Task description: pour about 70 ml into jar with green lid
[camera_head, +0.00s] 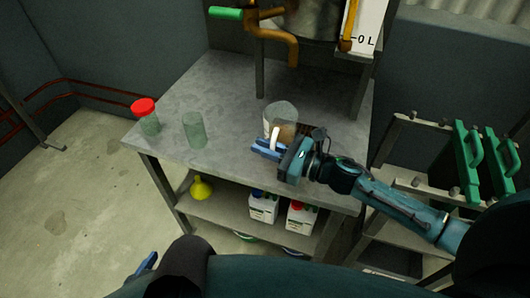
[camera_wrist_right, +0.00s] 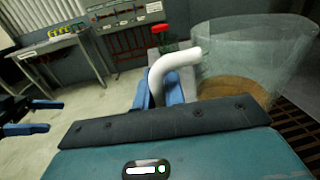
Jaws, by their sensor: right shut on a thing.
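A clear jug (camera_head: 281,114) with a white handle (camera_wrist_right: 175,66) and some amber-brown liquid low inside is near the right part of the bench. My right gripper (camera_head: 268,149) is shut on that handle. The jug looks about upright; I cannot tell if it touches the bench. An empty-looking clear glass jar (camera_head: 194,131) without a lid stands left of it. A clear jar with a red lid (camera_head: 144,105) stands at the bench's left edge. I see no green lid. My left gripper (camera_wrist_right: 35,116) is open and empty at the left of the right wrist view.
The grey bench (camera_head: 185,92) is clear between the jars and jug. A metal vessel (camera_head: 312,18) with a copper spout and green-handled valve stands behind. A yellow funnel (camera_head: 201,188) and white bottles (camera_head: 263,207) sit on the lower shelf. Green-handled plates (camera_head: 471,155) stand right.

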